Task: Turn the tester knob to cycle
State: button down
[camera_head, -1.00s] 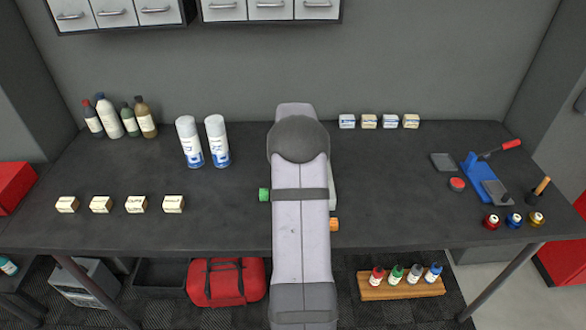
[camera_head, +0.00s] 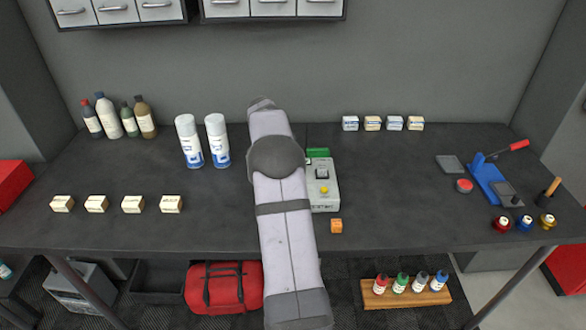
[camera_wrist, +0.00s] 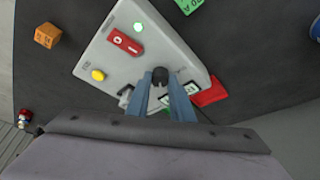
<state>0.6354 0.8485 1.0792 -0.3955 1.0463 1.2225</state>
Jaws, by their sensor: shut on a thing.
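The tester is a light grey box (camera_head: 322,203) on the bench, partly hidden behind my arm in the head view. In the wrist view its face (camera_wrist: 150,58) shows a small dark knob (camera_wrist: 160,75), a lit green lamp (camera_wrist: 138,26), a red switch (camera_wrist: 125,42) and a yellow button (camera_wrist: 98,75). My gripper (camera_wrist: 160,81) has its two blue-grey fingers shut on the knob, one on each side. The knob's printed labels are too small to read, so I cannot tell its setting. My gripper is hidden by my arm in the head view.
An orange block (camera_head: 336,226) sits in front of the tester. Green (camera_wrist: 188,5) and red (camera_wrist: 210,93) pieces lie beside it in the wrist view. Two spray cans (camera_head: 217,140) stand to the left.

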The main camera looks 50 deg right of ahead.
jog(key=shift+w+m, duration=0.1)
jog(key=shift+m, duration=0.4)
jog(key=c, duration=1.6)
grip_release()
jog(key=shift+o, duration=0.2)
jog(key=b+v, duration=0.2)
jog(key=v, duration=0.5)
jog(key=shift+r, duration=0.2)
jog(key=shift+w, duration=0.1)
jog(key=shift+g, duration=0.3)
